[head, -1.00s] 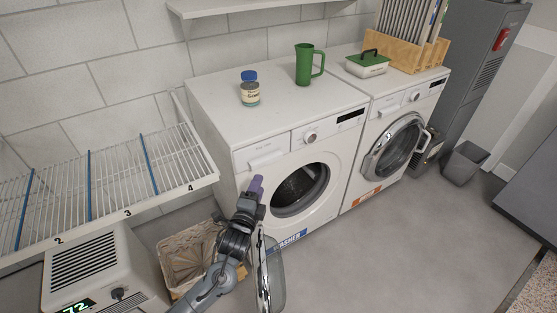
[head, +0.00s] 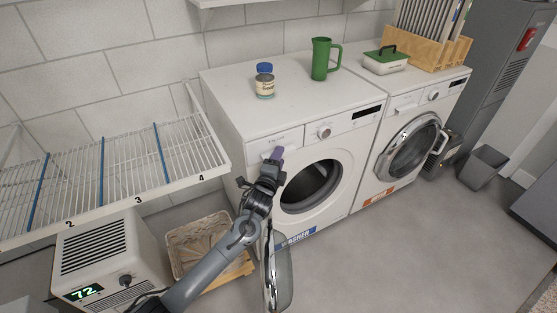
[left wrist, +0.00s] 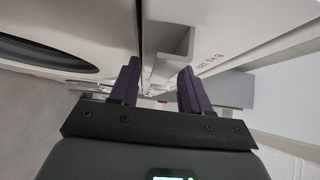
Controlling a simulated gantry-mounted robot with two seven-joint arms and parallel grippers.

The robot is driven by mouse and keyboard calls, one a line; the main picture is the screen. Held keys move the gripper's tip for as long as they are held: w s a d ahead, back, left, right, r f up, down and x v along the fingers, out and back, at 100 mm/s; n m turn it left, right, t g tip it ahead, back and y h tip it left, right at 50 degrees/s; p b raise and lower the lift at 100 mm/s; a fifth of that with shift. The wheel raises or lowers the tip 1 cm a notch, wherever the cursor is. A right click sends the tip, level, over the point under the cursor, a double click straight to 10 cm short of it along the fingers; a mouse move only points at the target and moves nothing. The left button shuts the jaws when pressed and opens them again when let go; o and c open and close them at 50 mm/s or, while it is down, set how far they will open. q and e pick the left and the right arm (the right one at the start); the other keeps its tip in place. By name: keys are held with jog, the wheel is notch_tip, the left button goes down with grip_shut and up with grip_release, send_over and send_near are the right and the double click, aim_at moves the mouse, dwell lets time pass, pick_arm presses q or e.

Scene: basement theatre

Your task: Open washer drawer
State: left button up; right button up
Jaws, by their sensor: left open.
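The white washer (head: 235,135) stands at the left of two machines, with a blue WASHER label (head: 297,238) low on its front. Its drawer (head: 290,140) is at the top left of the front and looks closed; my gripper hides its lower part. My left gripper (head: 277,154) is open and empty, right in front of the drawer. In the left wrist view, the fingers (left wrist: 159,80) stand on either side of the drawer's handle (left wrist: 168,42). I cannot tell whether they touch it. My right gripper is not in view.
The washer's round door (head: 280,275) stands open below my left arm. A jar (head: 265,81) and a green pitcher (head: 321,58) are on the washer top. A wire rack (head: 120,172), a basket (head: 200,250) and a dehumidifier-like box (head: 108,255) crowd the left.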

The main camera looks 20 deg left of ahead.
pick_arm(q)
jog(key=shift+f, duration=0.1)
grip_shut()
jog(key=shift+s, duration=0.1)
jog(key=s+d+p, duration=1)
jog(key=s+d, duration=0.1)
jog(key=d, duration=0.2)
jog(key=shift+s+f, duration=0.15)
jog(key=shift+s, duration=0.1)
